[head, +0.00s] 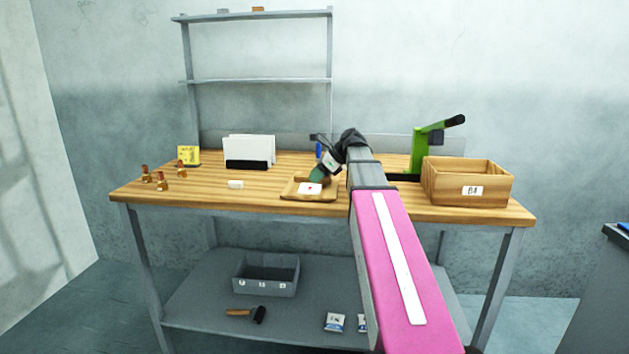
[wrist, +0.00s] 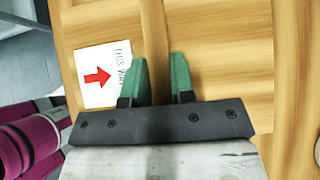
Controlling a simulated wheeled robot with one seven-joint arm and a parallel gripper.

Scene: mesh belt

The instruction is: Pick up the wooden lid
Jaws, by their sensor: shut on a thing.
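The wooden lid (head: 329,190) is a shallow, light wooden piece at the front middle of the workbench, with a white label on it. In the wrist view the lid (wrist: 100,25) fills much of the left side, and its label (wrist: 98,88) shows a red arrow and small lettering. I cannot tell whether the lid touches the bench.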

